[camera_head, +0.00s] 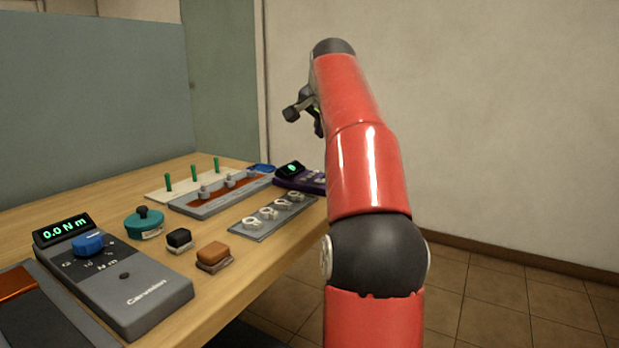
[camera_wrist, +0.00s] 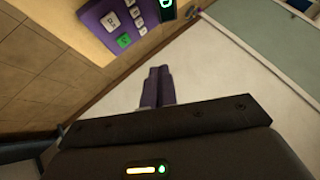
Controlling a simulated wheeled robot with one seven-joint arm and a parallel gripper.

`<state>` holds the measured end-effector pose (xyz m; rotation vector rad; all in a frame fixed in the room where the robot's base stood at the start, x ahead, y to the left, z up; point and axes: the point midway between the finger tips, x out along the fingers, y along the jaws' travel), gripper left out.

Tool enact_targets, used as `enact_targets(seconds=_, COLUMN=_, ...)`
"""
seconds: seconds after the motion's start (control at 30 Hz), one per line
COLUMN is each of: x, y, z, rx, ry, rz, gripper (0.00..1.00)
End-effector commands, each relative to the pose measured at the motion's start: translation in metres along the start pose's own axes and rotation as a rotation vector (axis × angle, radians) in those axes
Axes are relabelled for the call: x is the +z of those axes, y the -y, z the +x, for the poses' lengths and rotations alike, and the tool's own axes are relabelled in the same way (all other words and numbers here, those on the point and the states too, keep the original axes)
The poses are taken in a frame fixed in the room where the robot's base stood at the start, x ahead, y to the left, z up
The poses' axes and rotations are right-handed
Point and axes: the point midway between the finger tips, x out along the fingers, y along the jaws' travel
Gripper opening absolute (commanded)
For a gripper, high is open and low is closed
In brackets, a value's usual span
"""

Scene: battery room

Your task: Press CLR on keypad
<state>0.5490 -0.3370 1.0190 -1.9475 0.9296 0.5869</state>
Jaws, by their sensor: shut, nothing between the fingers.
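The purple keypad (camera_head: 312,184) sits at the far right end of the workbench, with a lit green display. In the wrist view the keypad (camera_wrist: 101,12) is at the upper left, showing several pale keys, one green key (camera_wrist: 124,41) and part of the display. The key labels are too small to read, so I cannot tell which is CLR. My gripper (camera_wrist: 159,70) is shut and empty, its fingertips apart from the keypad, to the lower right of it in the wrist view. In the head view my gripper (camera_head: 304,107) is small and dark, raised above the bench and partly hidden by my arm.
The wooden bench (camera_head: 55,200) holds a grey torque meter (camera_head: 150,293), a teal round knob (camera_head: 144,223), black and orange blocks, a plate with several rings (camera_head: 273,216) and a board with green pegs (camera_head: 157,194). A grey partition (camera_head: 90,100) stands behind. Floor is open to the right.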

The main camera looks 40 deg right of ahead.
Motion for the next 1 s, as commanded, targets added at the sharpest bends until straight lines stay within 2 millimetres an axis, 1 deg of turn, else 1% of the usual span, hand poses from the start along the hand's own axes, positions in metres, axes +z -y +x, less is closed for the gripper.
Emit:
enact_targets(seconds=0.27, x=0.001, y=0.000, z=0.000, rx=0.000, ry=0.001, rz=-0.002, gripper=0.00)
enact_targets(seconds=0.47, x=0.007, y=-0.006, z=0.008, rx=0.002, ry=0.002, rz=-0.003, gripper=0.00)
enact_targets(seconds=0.53, x=0.012, y=-0.011, z=0.014, rx=0.003, ry=0.003, rz=-0.002, gripper=0.00)
enact_targets(seconds=0.6, x=0.020, y=-0.020, z=0.027, rx=0.001, ry=0.001, rz=-0.002, gripper=0.00)
enact_targets(seconds=0.7, x=0.028, y=-0.027, z=0.038, rx=-0.001, ry=0.002, rz=-0.002, gripper=0.00)
enact_targets(seconds=0.8, x=0.034, y=-0.034, z=0.046, rx=-0.001, ry=0.001, rz=-0.001, gripper=0.00)
enact_targets(seconds=1.0, x=0.043, y=-0.042, z=0.057, rx=0.000, ry=0.001, rz=-0.003, gripper=0.00)
